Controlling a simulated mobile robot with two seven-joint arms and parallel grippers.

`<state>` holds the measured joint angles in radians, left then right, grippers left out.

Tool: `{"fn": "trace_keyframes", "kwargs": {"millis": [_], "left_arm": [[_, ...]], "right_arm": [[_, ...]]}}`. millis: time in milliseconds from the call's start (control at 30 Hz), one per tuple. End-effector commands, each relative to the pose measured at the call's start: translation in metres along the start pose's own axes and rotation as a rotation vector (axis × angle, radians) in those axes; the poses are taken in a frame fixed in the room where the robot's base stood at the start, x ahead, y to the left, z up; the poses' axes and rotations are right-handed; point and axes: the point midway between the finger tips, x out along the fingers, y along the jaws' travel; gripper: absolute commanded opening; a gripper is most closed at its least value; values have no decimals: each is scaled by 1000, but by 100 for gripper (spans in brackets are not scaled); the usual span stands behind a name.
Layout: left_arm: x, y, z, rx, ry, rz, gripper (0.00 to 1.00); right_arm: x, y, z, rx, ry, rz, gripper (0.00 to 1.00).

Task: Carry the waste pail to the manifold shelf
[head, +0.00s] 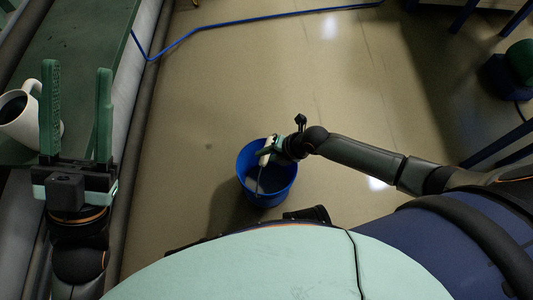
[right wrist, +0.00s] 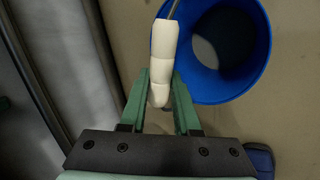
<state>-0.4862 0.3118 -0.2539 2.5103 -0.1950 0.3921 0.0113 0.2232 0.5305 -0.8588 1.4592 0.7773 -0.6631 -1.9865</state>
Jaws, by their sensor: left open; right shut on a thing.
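The waste pail (head: 279,189) is a blue round bucket with a wire handle and a white grip (head: 266,153). It hangs or stands just in front of my base; I cannot tell whether it touches the floor. My right gripper (head: 272,152) is shut on the white grip. In the right wrist view the green fingers (right wrist: 160,95) close on the white grip, with the blue pail (right wrist: 264,40) beyond and its inside looking empty. My left gripper (head: 77,108) is open and empty above the green bench at the left. The manifold shelf cannot be made out for certain.
A blue hose (head: 240,21) runs across the far floor. Blue legs of furniture (head: 497,144) stand at the right. The middle floor (head: 270,85) is clear.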

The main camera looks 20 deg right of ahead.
Motion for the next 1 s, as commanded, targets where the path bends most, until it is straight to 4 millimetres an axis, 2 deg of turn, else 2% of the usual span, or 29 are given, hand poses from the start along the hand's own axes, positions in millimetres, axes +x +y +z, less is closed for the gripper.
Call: {"fn": "trace_keyframes", "kwargs": {"millis": [1000], "left_arm": [[-6,2,6,-2,0,-6,50]], "right_arm": [[7,-3,1,-1,-3,6,0]]}}
